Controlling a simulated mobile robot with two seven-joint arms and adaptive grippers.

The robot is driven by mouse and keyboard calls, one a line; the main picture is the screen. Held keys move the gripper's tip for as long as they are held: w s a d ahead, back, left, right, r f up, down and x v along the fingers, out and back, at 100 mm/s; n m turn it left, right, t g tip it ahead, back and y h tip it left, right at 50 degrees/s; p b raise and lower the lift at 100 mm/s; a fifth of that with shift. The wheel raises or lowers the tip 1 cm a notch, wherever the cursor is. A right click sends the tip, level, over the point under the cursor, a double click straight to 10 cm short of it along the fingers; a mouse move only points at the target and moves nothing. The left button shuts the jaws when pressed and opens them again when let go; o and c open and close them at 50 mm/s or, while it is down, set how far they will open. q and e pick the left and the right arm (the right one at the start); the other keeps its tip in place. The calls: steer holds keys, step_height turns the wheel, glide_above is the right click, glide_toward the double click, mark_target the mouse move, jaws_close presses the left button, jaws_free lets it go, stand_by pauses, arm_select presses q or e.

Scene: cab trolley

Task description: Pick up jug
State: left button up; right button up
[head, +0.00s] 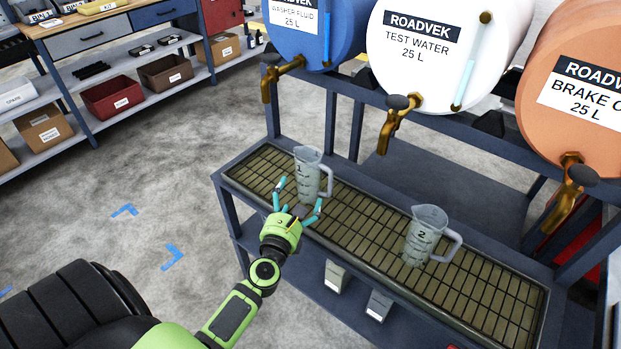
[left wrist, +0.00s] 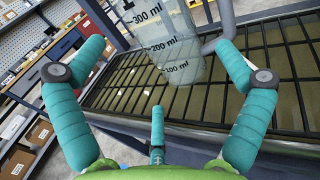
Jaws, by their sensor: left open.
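A clear grey measuring jug marked 1 (head: 308,172) stands upright on the slatted drip tray (head: 262,168), its handle to the right. A second jug marked 2 (head: 424,238) stands farther right on the same tray. My left gripper (head: 298,199) is open, its teal fingers in front of and around the near side of jug 1. In the left wrist view, jug 1 (left wrist: 168,45) with its ml scale stands beyond and between the spread fingers; contact cannot be told. Its grey handle (left wrist: 224,32) is close to the right finger. My right gripper is not in view.
Blue, white and orange drums with brass taps (head: 398,118) hang above the tray on a dark blue rack (head: 329,130). Small containers (head: 378,304) sit on the lower shelf. Shelving with bins (head: 110,98) stands at the back left. The floor at left is clear.

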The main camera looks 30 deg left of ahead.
mark_target(299, 186)
arm_select(q)
steer(key=x, duration=0.6)
steer(key=shift+w+a+r+p, duration=0.1)
steer(key=shift+w+a+p, duration=0.05)
steer(key=shift+w+p, duration=0.25)
steer(key=c, duration=0.9)
